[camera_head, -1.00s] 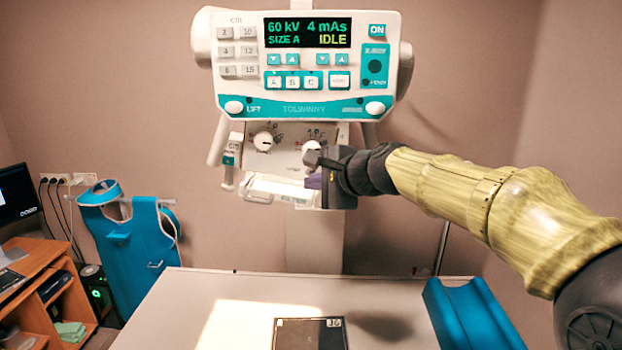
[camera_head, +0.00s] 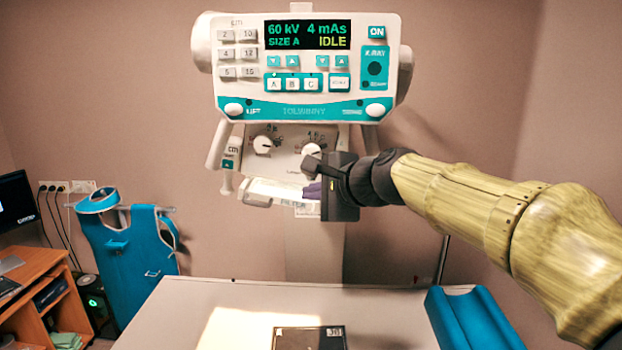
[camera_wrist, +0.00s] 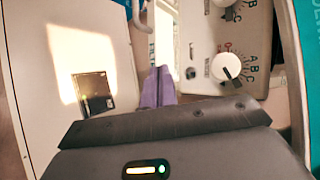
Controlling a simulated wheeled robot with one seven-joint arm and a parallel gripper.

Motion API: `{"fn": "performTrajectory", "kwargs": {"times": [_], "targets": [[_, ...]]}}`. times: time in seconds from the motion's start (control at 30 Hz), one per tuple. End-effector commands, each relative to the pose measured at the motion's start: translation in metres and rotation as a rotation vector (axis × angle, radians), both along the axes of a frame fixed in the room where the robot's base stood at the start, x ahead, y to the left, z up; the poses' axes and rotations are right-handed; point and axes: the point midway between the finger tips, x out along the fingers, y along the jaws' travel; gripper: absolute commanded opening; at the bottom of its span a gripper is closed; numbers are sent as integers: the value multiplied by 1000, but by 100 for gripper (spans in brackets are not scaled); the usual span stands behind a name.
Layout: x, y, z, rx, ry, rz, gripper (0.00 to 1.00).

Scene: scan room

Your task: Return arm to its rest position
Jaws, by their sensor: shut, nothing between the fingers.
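My gripper (camera_head: 312,168) is shut and empty. In the head view it is held out in front of the lower panel of the white X-ray unit (camera_head: 290,108), just by the right knob (camera_head: 312,150), and covers part of the panel's right side. I cannot tell whether it touches the knob. In the wrist view the purplish fingers of my gripper (camera_wrist: 158,86) are together, with the knob panel (camera_wrist: 205,55) to their right and the knob (camera_wrist: 230,68) apart from them. The display reads 60 kV, 4 mAs, SIZE A, IDLE.
A pale table (camera_head: 190,300) lies below, with a dark cassette (camera_head: 309,338) and a blue trough-shaped support (camera_head: 470,318) on it. A blue apron (camera_head: 130,245) hangs at the left, near a wooden desk (camera_head: 40,265) with a monitor. Walls stand behind and at the right.

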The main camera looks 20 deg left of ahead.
Motion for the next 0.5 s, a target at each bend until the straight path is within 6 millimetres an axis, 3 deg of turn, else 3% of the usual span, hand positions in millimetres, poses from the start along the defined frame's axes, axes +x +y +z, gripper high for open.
{"fn": "performTrajectory", "kwargs": {"times": [0.13,0.23,0.37,0.5], "targets": [[1,-5,-9,-27,-5,-1,0],[3,-21,-35,-108,-21,-3,0],[3,-59,-91,-297,-52,10,0],[-7,-113,-158,-538,-74,62,0]]}}
